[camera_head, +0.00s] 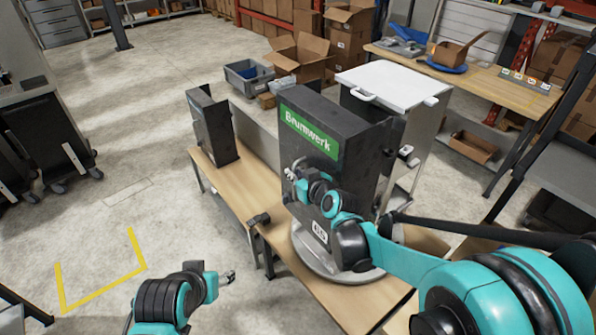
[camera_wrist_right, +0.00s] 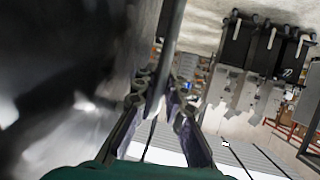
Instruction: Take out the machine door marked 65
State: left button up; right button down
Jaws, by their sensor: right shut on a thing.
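The black door (camera_head: 300,207) has a white plate marked 65 (camera_head: 319,232) low on it and a green Brumwerk sign (camera_head: 309,136) above. It is upright at the front of a dark machine on a round grey base (camera_head: 313,263). My right gripper (camera_head: 291,173) is at the door's left side, its arm crossing the front. In the right wrist view its fingers (camera_wrist_right: 160,103) are closed around a thin grey bar (camera_wrist_right: 172,45), likely part of the door. My left gripper (camera_head: 230,277) is low at the left, away from the door; its opening is too small to judge.
A smaller dark machine (camera_head: 212,127) stands farther left on the wooden table (camera_head: 235,185). A silver cabinet with a white top (camera_head: 393,85) stands behind the door. Cardboard boxes (camera_head: 300,55) and a grey crate (camera_head: 248,78) lie beyond.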

jog(key=s+a, duration=0.6)
jog(key=a, duration=0.3)
jog(key=shift+s+a, duration=0.15)
jog(key=shift+s, duration=0.2)
dwell(1.4)
dwell(0.5)
